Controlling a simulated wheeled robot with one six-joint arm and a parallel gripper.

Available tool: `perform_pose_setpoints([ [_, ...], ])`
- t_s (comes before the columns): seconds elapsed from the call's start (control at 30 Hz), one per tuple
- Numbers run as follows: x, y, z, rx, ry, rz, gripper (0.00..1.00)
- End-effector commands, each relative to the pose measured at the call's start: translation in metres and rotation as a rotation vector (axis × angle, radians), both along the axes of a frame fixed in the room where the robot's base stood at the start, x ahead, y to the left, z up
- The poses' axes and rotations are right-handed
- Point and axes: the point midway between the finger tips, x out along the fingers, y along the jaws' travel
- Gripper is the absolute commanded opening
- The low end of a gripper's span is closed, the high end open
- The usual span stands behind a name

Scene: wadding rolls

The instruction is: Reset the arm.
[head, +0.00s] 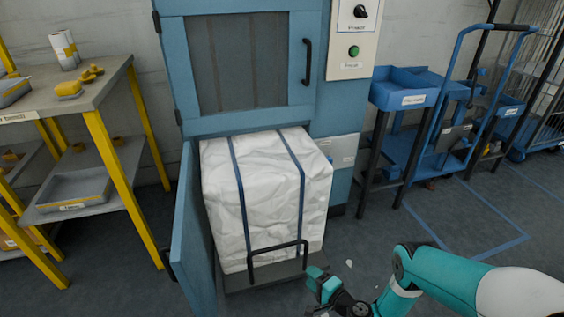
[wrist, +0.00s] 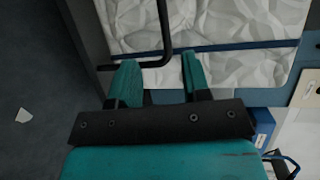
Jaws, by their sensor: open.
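My teal arm reaches in from the lower right of the head view, with my gripper (head: 318,285) low in front of the strapped white bale (head: 262,195). In the wrist view my gripper (wrist: 158,80) has its two teal fingers apart. A black handle bar (wrist: 166,40) shows just beyond the fingers; I cannot tell whether they touch it. The same black handle (head: 277,250) stands at the front of the dark platform (head: 262,277) under the bale. Nothing shows held between the fingers.
The blue press (head: 176,60) stands behind, its lower door (head: 190,235) swung open at the bale's left. A grey table with yellow legs (head: 118,72) is at the left. A blue trolley (head: 405,147) is at the right. White scraps (head: 349,263) lie on the floor.

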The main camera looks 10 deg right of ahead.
Motion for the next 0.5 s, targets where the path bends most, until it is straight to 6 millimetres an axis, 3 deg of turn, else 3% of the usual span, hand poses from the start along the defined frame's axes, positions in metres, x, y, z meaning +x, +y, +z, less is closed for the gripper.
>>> perform_pose_setpoints([
  [0.13, 0.015, 0.006, 0.015, -0.019, -0.021, 0.043, 0.44],
  [0.23, 0.042, 0.018, 0.047, -0.061, -0.057, 0.135, 0.44],
  [0.4, 0.084, 0.05, 0.128, -0.177, -0.126, 0.36, 0.44],
  [0.5, 0.096, 0.068, 0.179, -0.257, -0.158, 0.49, 0.44],
])
